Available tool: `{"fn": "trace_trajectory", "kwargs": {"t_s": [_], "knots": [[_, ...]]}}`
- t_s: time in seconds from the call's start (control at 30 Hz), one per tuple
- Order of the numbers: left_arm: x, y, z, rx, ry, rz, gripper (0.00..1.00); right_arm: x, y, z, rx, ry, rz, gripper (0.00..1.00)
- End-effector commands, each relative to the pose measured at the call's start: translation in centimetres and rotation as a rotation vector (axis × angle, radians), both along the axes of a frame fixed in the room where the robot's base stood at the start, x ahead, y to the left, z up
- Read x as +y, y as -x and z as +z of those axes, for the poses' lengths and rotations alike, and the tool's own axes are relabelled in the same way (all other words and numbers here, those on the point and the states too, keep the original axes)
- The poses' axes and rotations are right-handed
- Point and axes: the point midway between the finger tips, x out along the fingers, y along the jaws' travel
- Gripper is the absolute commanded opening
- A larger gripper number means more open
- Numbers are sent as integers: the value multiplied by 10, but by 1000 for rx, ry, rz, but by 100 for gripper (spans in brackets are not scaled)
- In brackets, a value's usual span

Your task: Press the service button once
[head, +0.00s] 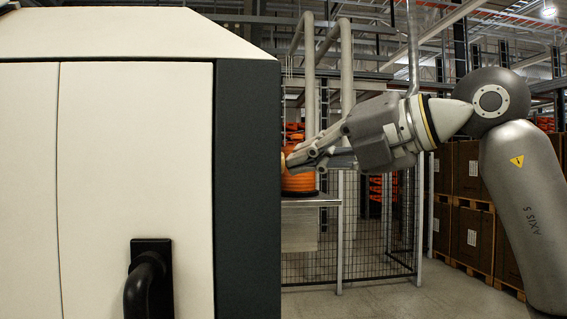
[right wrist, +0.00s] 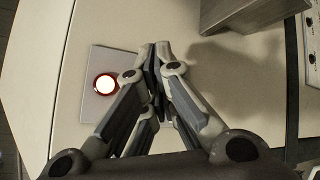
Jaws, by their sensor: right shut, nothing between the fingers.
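The service button shows in the right wrist view as a round white button (right wrist: 105,84) with a red ring. It sits on a grey square plate (right wrist: 97,110) fixed to a pale panel. Whether the tips touch the panel I cannot tell. In the head view the right gripper (head: 291,162) points left at the dark edge of the cabinet; the button's face is not clearly seen there. My left gripper is not in view.
A large white cabinet (head: 135,110) with a dark corner strip (head: 247,190) and a black handle (head: 150,275) fills the left. An orange rounded object (head: 299,182) stands on a metal stand behind the gripper. A metal block (right wrist: 240,12) juts out near the fingers at upper right.

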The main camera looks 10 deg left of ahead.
Motion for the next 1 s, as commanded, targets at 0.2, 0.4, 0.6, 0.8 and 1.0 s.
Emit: {"fn": "trace_trajectory", "kwargs": {"t_s": [0.2, 0.4, 0.6, 0.8, 1.0], "knots": [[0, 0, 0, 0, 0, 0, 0, 3, 1, 0, 0, 1, 1, 0], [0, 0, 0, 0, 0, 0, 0, 6, 2, 0, 0, 1, 1, 0], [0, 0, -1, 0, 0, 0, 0, 8, 2, 0, 0, 1, 1, 0], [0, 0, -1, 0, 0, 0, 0, 8, 2, 0, 0, 1, 2, 0], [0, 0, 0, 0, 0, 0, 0, 4, 1, 0, 0, 0, 1, 0]]}}
